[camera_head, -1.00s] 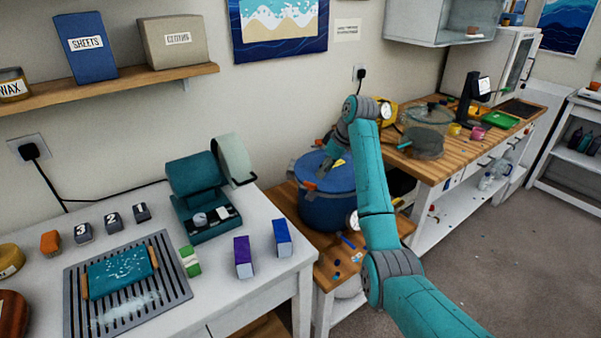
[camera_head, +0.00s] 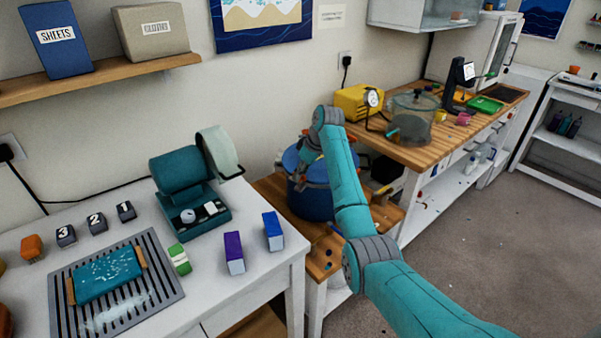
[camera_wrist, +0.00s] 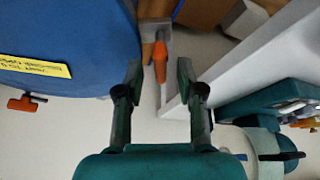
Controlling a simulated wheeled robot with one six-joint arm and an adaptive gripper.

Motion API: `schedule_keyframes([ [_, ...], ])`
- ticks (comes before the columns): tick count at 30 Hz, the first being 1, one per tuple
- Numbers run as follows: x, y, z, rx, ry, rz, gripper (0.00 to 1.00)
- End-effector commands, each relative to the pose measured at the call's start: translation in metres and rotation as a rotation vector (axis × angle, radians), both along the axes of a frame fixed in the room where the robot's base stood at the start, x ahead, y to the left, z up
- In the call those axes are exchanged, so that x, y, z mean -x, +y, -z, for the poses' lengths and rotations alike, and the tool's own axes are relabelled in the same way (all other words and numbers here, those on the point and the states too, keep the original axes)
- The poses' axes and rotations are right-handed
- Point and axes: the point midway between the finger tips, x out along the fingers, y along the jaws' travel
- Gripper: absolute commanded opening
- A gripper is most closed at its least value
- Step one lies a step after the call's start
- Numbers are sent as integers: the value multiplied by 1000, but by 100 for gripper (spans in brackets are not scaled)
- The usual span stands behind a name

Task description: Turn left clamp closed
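The blue pressure pot (camera_head: 309,203) stands on the low wooden bench, mostly behind my arm in the head view. Its blue lid (camera_wrist: 60,35) with a yellow label fills the left of the wrist view. One orange clamp handle (camera_wrist: 160,60) shows at the lid's right side, between my fingertips with gaps on both sides. Another orange clamp (camera_wrist: 22,103) sticks out at the lid's lower left. My gripper (camera_wrist: 159,70) is open and empty; it also shows small at the pot's rim in the head view (camera_head: 306,156). I cannot tell whether the clamps are tightened.
The white table (camera_head: 245,290) stands close on the pot's left; its edge shows right of my fingers in the wrist view (camera_wrist: 215,75). A teal machine (camera_head: 180,175) sits on it. The wooden workbench (camera_head: 440,143) with a yellow machine (camera_head: 352,98) stands behind right.

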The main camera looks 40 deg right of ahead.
Motion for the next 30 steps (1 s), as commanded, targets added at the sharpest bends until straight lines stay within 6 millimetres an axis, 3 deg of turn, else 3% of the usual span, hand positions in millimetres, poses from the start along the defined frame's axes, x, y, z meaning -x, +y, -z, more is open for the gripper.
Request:
schedule_keyframes([
  [10,-1,1,4,0,0,0,38],
  [15,-1,1,4,0,0,0,0],
  [30,-1,2,3,0,-1,66,0],
])
